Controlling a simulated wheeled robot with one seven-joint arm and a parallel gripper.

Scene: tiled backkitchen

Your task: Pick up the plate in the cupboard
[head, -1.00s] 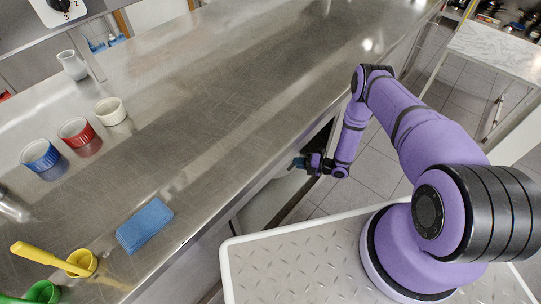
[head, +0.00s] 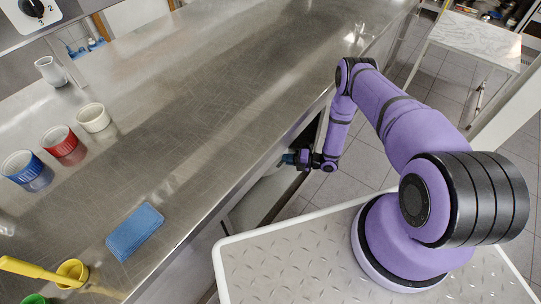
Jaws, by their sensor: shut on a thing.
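My gripper (head: 289,158) is at the dark opening of the cupboard (head: 309,137), under the front edge of the steel counter. Its fingers point left into the opening and are partly hidden by the counter edge. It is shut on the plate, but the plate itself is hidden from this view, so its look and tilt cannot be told.
The counter (head: 215,95) overhangs the gripper. On it are a blue sponge (head: 135,231), a blue cup (head: 22,168), a red cup (head: 62,143), a white cup (head: 94,117) and a yellow cup (head: 72,271). A marble-topped table (head: 470,40) stands upper right. Tiled floor between is clear.

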